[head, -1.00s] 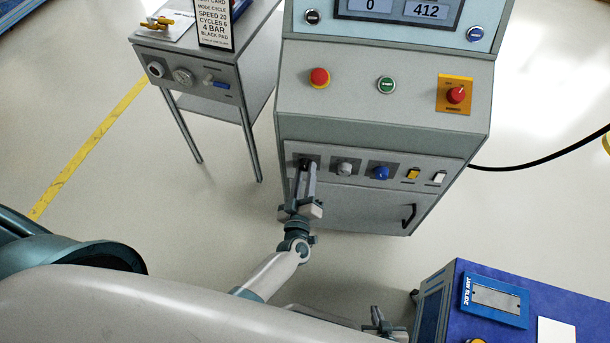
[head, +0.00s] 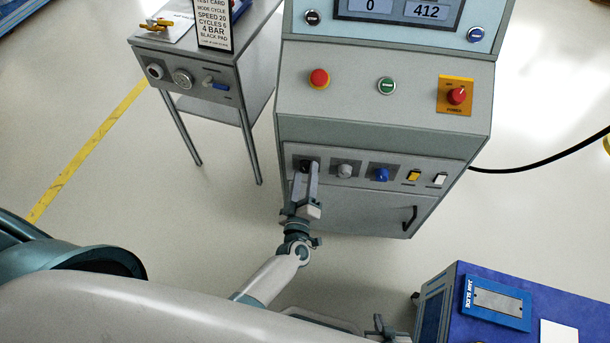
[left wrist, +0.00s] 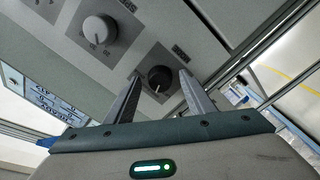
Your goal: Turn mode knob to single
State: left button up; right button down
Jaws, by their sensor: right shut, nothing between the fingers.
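The machine's lower panel carries a row of controls. At its left end is a black knob (head: 307,165), which also shows in the left wrist view (left wrist: 160,78) with a pale pointer line on its face. My right gripper (head: 382,327) is low at the bottom edge, shut and mostly hidden behind my body.
A grey knob (head: 345,170) and a blue knob (head: 381,174) sit right of the black one, then yellow (head: 413,176) and white (head: 440,179) switches. A side table (head: 215,75) with a card stands left. A blue bench (head: 455,290) is lower right.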

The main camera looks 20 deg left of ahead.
pick_arm(q)
jog(key=s+d+b, duration=0.2)
jog(key=s+d, duration=0.1)
jog(key=s, duration=1.4)
pick_arm(e)
jog(key=shift+s+d+f+g+h, duration=0.15)
jog(key=shift+s+d+f+g, duration=0.15)
jog(key=shift+d+f+g, duration=0.2)
jog(key=shift+s+d+f+g+h, duration=0.15)
jog(key=shift+s+d+f+g, duration=0.2)
jog(key=shift+d, duration=0.2)
jog(key=shift+a+f, duration=0.1)
jog(key=shift+a, duration=0.05)
pick_arm(q)
jog(key=shift+f, duration=0.1)
pick_arm(e)
jog(key=shift+s, duration=0.1)
